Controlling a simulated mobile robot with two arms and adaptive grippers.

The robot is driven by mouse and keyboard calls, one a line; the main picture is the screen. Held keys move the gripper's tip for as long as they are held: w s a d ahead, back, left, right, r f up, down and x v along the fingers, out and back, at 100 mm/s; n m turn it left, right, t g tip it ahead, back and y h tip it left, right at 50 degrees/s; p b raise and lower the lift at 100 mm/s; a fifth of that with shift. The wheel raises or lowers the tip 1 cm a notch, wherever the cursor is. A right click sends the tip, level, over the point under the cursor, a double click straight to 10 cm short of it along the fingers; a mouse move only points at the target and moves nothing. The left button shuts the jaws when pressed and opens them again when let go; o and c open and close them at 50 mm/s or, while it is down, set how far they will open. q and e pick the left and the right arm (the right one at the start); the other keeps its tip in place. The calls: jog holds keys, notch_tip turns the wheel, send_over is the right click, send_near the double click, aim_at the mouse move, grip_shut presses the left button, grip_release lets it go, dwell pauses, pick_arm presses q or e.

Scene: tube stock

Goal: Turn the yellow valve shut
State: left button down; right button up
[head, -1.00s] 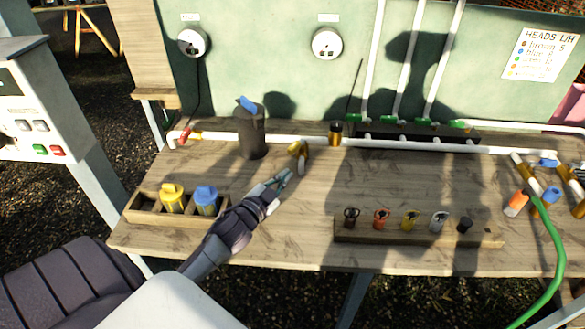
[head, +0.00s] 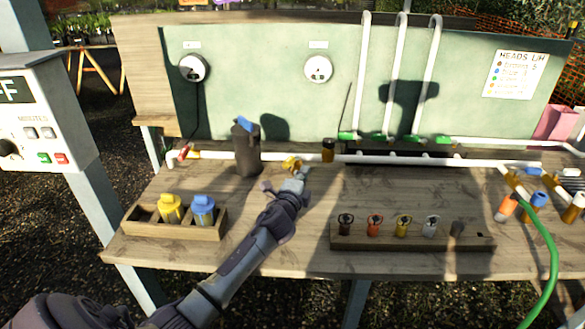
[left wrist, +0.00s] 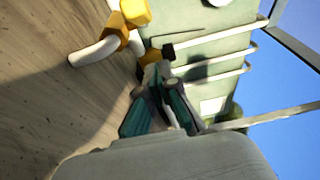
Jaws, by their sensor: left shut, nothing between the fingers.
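The yellow valve (head: 291,163) sits on the white pipe at the back of the bench, between the dark cylinder and the black-topped fitting. My left gripper (head: 301,176) is shut and empty, just to the right of and below the valve. In the left wrist view the valve (left wrist: 125,22) shows a yellow top, an orange-yellow body and a white bent stub. There the shut fingertips (left wrist: 155,75) are apart from it. The gripper partly hides the valve's lower part in the head view, and I cannot tell how its handle is turned. My right gripper is not in view.
A dark cylinder (head: 246,150) with a blue top stands left of the valve. A black-topped yellow fitting (head: 328,150) is close on the right. A wooden rack (head: 380,238) of several coloured heads and a wooden box (head: 150,224) stand in front. Bare bench lies between.

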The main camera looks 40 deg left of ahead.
aim_at(293, 161)
pick_arm(q)
jog(key=a+p, duration=0.1)
jog(key=a, duration=0.3)
jog(key=shift+w, duration=0.1)
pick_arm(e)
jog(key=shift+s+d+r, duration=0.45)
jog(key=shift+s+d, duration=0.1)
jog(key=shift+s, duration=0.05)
pick_arm(q)
jog(key=shift+a, duration=0.4)
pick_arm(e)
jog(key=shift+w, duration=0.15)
pick_arm(q)
jog(key=shift+a, duration=0.15)
jog(key=a, duration=0.6)
jog(key=shift+w+r+b, duration=0.25)
jog(key=shift+b, duration=0.2)
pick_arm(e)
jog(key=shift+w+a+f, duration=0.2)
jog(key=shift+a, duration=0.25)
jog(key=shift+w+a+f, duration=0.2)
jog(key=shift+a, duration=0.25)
